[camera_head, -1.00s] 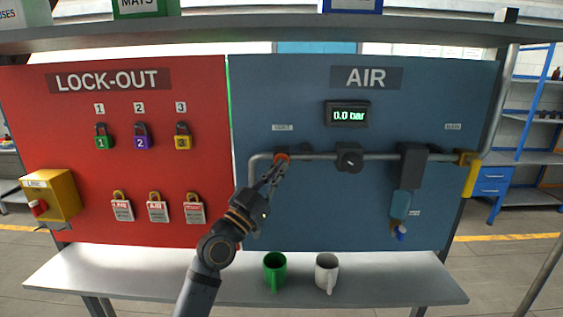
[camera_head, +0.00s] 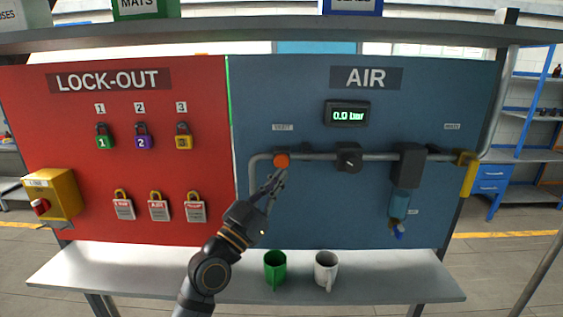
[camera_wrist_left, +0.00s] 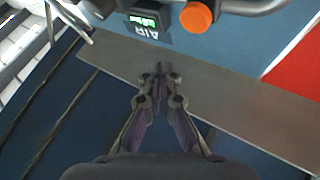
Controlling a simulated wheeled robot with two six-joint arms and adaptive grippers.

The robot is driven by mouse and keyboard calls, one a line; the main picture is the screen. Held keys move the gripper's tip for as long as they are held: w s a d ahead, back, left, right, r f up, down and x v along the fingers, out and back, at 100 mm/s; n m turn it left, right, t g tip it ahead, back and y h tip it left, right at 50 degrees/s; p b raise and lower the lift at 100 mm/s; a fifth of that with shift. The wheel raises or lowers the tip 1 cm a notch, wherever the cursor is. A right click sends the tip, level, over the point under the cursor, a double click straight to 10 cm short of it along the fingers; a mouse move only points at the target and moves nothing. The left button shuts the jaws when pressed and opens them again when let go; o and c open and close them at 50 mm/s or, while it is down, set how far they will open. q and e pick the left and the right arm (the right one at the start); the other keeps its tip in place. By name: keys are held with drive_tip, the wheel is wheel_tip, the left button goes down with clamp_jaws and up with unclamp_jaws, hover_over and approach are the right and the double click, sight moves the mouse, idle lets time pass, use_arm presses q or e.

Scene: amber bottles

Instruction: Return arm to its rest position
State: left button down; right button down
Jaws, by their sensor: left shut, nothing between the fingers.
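My left gripper (camera_head: 273,182) is in front of the blue AIR panel (camera_head: 310,220), just below and left of an orange knob (camera_head: 282,160) on the grey pipe. In the left wrist view the fingers (camera_wrist_left: 161,72) are together with nothing between them, and the orange knob (camera_wrist_left: 197,17) sits apart from them, near the top edge. The left arm rises from the bottom of the head view, in front of the shelf. My right gripper is not in view.
A green mug (camera_head: 275,268) and a white mug (camera_head: 326,270) stand on the grey shelf (camera_head: 400,285) right of my arm. The red LOCK-OUT panel (camera_head: 70,120) holds several padlocks and tags. A gauge (camera_head: 348,114) reads 0.0 bar. A yellow handle (camera_head: 468,178) is at the right.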

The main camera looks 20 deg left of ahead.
use_arm(q)
drive_tip(key=s+f+n+g+y, duration=0.1)
drive_tip(key=s+f+g, duration=0.15)
drive_tip(key=f, duration=0.65)
drive_tip(key=s+f+g+y, duration=0.2)
drive_tip(key=f+g, duration=0.2)
drive_tip(key=f, duration=0.5)
drive_tip(key=s+f+n+g+y, duration=0.15)
drive_tip(key=f+g, duration=0.25)
drive_tip(key=f, duration=0.6)
drive_tip(key=s+a+f+n+g+y, duration=0.2)
drive_tip(key=s+a+f+g+y, duration=0.15)
drive_tip(key=s+f, duration=0.5)
drive_tip(key=s+a+f+n+g+y, duration=0.2)
drive_tip(key=s+a+f+g, duration=0.3)
drive_tip(key=s, duration=0.6)
wheel_tip(320, 180, down, 28)
drive_tip(key=s+a+b, duration=0.1)
drive_tip(key=b, duration=0.1)
drive_tip(key=s+a+f+g+b, duration=0.1)
drive_tip(key=s+f, duration=1.7)
drive_tip(key=s, duration=0.1)
drive_tip(key=shift+a+f+g+b, duration=0.25)
drive_tip(key=shift+g+b, duration=0.05)
drive_tip(key=shift+b, duration=0.05)
